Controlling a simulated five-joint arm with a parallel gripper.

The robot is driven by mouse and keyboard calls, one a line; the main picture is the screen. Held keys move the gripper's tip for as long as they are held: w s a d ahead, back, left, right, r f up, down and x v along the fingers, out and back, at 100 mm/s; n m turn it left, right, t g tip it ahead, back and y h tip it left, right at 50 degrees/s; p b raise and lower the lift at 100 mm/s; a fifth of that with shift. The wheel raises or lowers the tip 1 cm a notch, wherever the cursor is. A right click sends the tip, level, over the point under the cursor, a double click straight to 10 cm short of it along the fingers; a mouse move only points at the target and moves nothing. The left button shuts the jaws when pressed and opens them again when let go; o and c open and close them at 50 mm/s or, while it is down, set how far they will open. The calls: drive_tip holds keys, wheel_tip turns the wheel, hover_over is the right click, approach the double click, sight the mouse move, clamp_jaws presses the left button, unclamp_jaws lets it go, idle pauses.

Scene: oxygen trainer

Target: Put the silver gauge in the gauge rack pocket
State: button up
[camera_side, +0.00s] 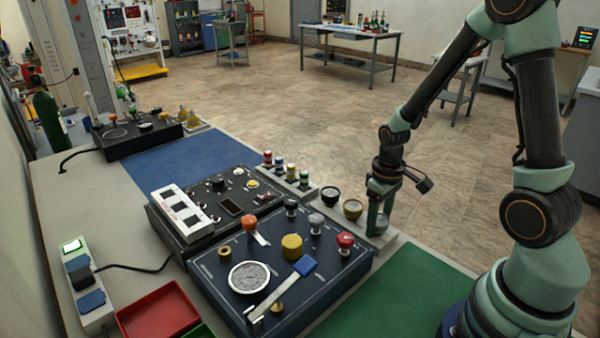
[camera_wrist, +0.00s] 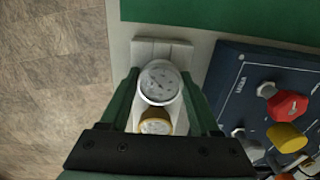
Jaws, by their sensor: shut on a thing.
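The silver gauge (camera_wrist: 160,80), with a round white dial, sits between the two green fingers of my gripper (camera_wrist: 159,76) in the wrist view. My gripper is shut on it, low over the end of the pale rack (camera_wrist: 165,47). In the side view my gripper (camera_side: 379,220) is at the near end of the rack (camera_side: 386,240), and its fingers mostly hide the silver gauge. I cannot tell whether the gauge is seated in a pocket or just above it. A brass-rimmed gauge (camera_wrist: 155,122) is beside it; it also shows in the side view (camera_side: 352,209).
A dark-rimmed gauge (camera_side: 330,195) stands farther along the rack. The blue panel (camera_side: 320,280) with knobs and a large dial is close beside the rack. A green mat (camera_side: 405,295) lies in front. A red tray (camera_side: 158,313) is at lower left.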

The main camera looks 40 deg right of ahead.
drive_tip(key=o, duration=1.3)
drive_tip(key=shift+o, duration=0.2)
wheel_tip(320, 180, up, 12)
drive_tip(key=s+a+r+t, duration=0.2)
drive_tip(key=a+r+t, duration=0.3)
drive_tip(key=a+r, duration=0.4)
drive_tip(key=shift+r+t, duration=0.25)
drive_tip(key=shift+t, duration=0.05)
